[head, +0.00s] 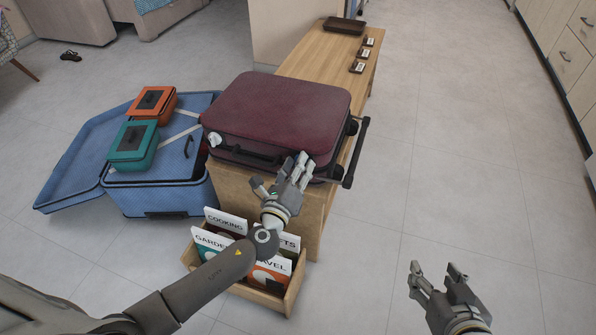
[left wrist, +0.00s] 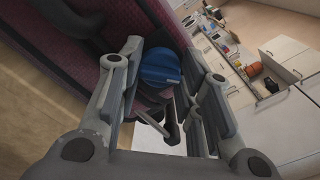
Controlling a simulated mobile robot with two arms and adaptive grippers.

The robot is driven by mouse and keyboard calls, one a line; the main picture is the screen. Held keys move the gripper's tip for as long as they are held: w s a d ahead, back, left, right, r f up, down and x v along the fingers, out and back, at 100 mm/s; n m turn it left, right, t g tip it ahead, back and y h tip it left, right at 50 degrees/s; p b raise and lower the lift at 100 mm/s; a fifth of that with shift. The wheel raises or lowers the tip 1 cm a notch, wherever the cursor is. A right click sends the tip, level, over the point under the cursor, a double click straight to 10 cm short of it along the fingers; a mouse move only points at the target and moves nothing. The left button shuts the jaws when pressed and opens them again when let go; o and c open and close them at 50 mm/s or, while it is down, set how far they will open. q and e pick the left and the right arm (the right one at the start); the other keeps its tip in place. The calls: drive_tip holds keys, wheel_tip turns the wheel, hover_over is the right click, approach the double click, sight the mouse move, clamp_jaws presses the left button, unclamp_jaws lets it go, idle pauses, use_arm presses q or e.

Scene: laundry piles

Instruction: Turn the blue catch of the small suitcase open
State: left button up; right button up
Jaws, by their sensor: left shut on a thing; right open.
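The small maroon suitcase (head: 282,108) lies closed on the wooden bench, its handle side facing me. The blue catch (left wrist: 158,66) shows between the fingers of my left gripper in the left wrist view, close against the suitcase's maroon side. My left gripper (head: 292,172) is shut on the catch at the right part of the suitcase's front; in the head view the hand hides the catch. The left gripper's fingers also show in the left wrist view (left wrist: 163,52). My right gripper (head: 438,274) is open and empty above the floor at the lower right.
A pale catch (head: 214,139) sits at the suitcase's front left. An open blue suitcase (head: 165,195) with orange (head: 153,102) and green (head: 133,143) cases stands at left. A book crate (head: 292,294) is below my left arm. A tray (head: 344,25) is on the bench's far end. Floor at right is clear.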

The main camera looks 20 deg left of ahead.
use_arm(q)
drive_tip(key=shift+f+n+b, duration=0.1)
drive_tip(key=shift+n+b, duration=1.95)
drive_tip(key=shift+n, duration=2.95)
use_arm(e)
drive_tip(key=w+a+r+t+y, duration=0.1)
drive_tip(key=r+t+y, duration=0.1)
drive_tip(key=r+t, duration=0.3)
drive_tip(key=w+a+r+t+y, duration=0.2)
drive_tip(key=r+t, duration=0.4)
drive_tip(key=r, duration=0.7)
drive_tip(key=shift+w+a+r+n+t, duration=0.2)
drive_tip(key=shift+w+a+n+t, duration=0.05)
drive_tip(key=shift+a+n+t, duration=0.05)
use_arm(q)
drive_tip(key=o, duration=1)
drive_tip(key=shift+o, duration=0.2)
